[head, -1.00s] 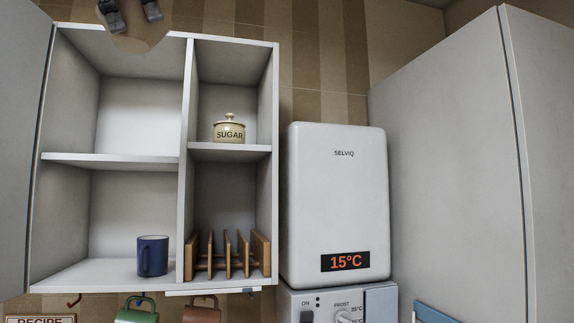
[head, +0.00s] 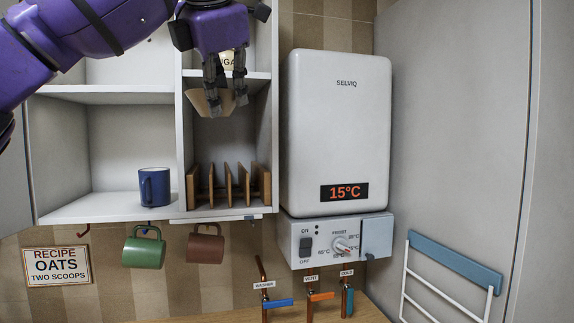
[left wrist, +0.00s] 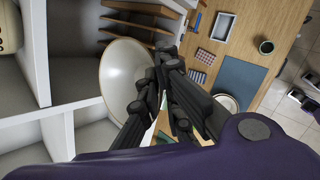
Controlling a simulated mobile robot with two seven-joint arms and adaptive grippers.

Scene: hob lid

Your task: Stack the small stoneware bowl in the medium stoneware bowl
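My left gripper (head: 226,82) is shut on a tan stoneware bowl (head: 205,104). It holds the bowl in front of the right column of the open wall cabinet, just below the middle shelf's level. In the left wrist view the bowl (left wrist: 122,75) shows its pale inside, with the dark fingers (left wrist: 160,85) at its rim. I cannot tell from its size whether it is the small or the medium bowl. A round pale dish (left wrist: 228,102) is partly hidden behind my gripper, down on the worktop; I cannot tell what it is. My right gripper is not in view.
The cabinet's middle shelf (head: 110,95) and upright divider are close to my arm. The sugar jar (head: 228,60) is mostly hidden behind my gripper. A wooden rack (head: 228,190) and a blue mug (head: 154,187) stand below. The white heater (head: 337,130) hangs to the right.

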